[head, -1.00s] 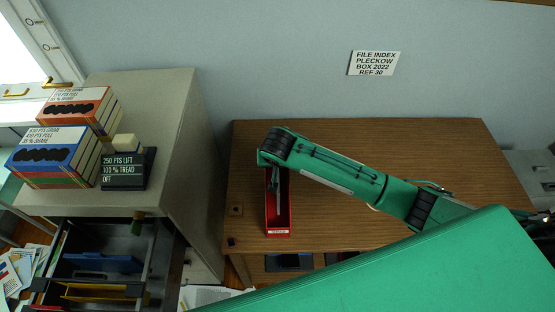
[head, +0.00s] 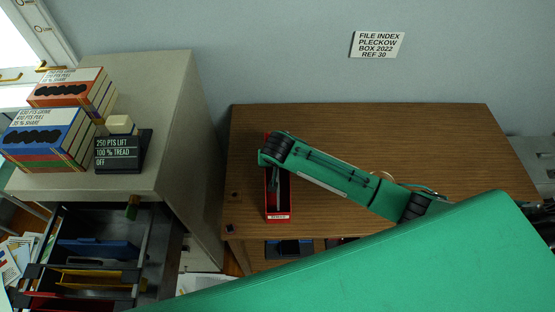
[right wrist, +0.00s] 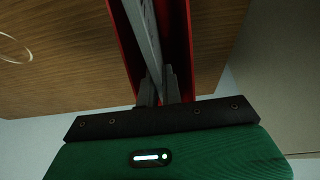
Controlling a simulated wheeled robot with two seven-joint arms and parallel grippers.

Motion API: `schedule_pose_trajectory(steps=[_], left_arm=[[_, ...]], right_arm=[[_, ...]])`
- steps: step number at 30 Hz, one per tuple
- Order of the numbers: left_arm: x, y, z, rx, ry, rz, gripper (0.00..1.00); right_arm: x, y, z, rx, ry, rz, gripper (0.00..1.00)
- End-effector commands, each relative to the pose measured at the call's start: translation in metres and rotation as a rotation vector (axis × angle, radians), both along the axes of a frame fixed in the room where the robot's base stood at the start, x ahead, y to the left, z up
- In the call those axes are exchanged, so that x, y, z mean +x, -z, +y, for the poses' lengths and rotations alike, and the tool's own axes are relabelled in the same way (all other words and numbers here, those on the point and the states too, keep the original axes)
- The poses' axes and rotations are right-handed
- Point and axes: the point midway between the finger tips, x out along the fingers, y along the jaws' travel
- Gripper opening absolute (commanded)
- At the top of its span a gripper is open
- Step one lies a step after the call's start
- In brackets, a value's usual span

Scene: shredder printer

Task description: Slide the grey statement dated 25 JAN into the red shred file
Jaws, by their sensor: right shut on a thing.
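The red shred file (head: 285,207) stands on the wooden table, a narrow open-topped box with a white label on its front end. In the right wrist view its red walls (right wrist: 185,45) run on both sides of a thin grey statement (right wrist: 147,32). My right gripper (right wrist: 158,88) is shut on the grey statement, which lies between the file's walls. In the head view the gripper (head: 273,182) is over the file, partly hidden by my forearm. I cannot read the date on the statement or tell whether it touches the bottom. My left gripper is not in view.
The wooden table (head: 420,140) is mostly clear around the file. At the left a grey cabinet (head: 175,110) carries stacked boxes (head: 45,135) and a dark sign (head: 120,155). Its open drawer (head: 150,255) holds coloured folders. A white card (head: 377,45) is on the wall.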

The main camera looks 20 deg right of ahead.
Motion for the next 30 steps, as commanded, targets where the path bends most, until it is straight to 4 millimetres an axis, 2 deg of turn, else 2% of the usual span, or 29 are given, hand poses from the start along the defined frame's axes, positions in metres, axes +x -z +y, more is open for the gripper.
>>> schedule_pose_trajectory(steps=[15, 21, 30], left_arm=[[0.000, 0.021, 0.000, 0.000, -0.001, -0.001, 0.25], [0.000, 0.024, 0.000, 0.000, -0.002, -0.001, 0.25], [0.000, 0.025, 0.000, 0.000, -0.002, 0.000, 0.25]], right_arm=[[0.000, 0.047, 0.000, -0.001, 0.000, 0.001, 0.00], [0.000, 0.055, 0.000, 0.000, 0.000, 0.000, 0.00], [0.000, 0.056, 0.000, 0.000, -0.001, 0.000, 0.00]])
